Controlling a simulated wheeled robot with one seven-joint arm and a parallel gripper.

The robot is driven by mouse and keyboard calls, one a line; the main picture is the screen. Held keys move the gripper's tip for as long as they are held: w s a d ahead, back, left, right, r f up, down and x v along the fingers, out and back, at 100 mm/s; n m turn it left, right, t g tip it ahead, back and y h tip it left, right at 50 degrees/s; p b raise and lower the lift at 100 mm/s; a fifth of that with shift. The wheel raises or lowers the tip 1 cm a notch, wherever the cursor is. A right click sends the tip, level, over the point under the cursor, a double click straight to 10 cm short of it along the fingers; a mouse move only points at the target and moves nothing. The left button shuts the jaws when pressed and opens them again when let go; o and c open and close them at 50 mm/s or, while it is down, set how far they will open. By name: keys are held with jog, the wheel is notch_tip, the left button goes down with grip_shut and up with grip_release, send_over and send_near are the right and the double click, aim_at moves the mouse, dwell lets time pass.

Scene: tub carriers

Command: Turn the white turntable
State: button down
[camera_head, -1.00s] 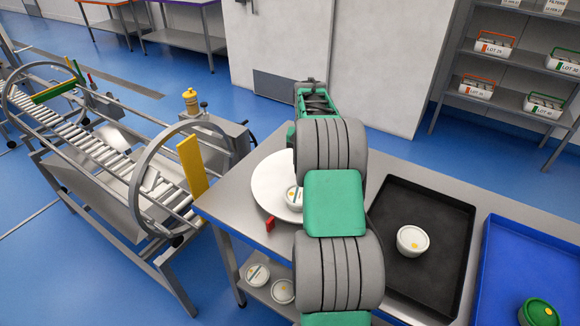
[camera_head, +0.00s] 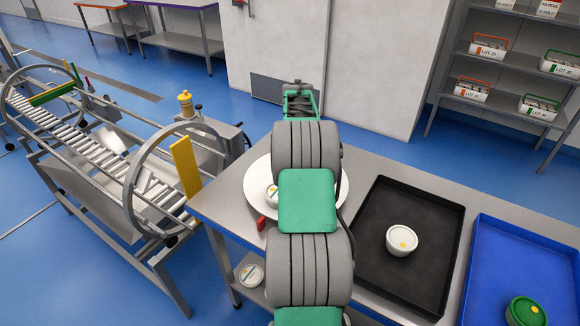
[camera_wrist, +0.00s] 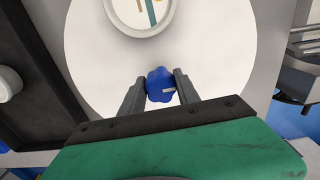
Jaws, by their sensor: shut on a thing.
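The white turntable (camera_head: 256,178) lies on the steel bench, partly hidden behind my arm in the head view. In the wrist view its white disc (camera_wrist: 95,75) fills the middle. A blue knob (camera_wrist: 158,86) stands on the disc, and my gripper (camera_wrist: 160,82) is shut on it, one finger at each side. My gripper is hidden in the head view. A small red block (camera_head: 261,224) is at the turntable's near edge.
A roller conveyor (camera_head: 90,150) with ring frames stands left. A tub (camera_head: 250,274) sits on the bench's lower shelf.

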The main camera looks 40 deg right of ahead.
dwell(0.3)
jog(key=c, duration=0.9)
grip_release()
notch_tip(320, 180, up, 8)
jog(key=shift+f+b, duration=0.1)
jog(key=shift+b, duration=0.5)
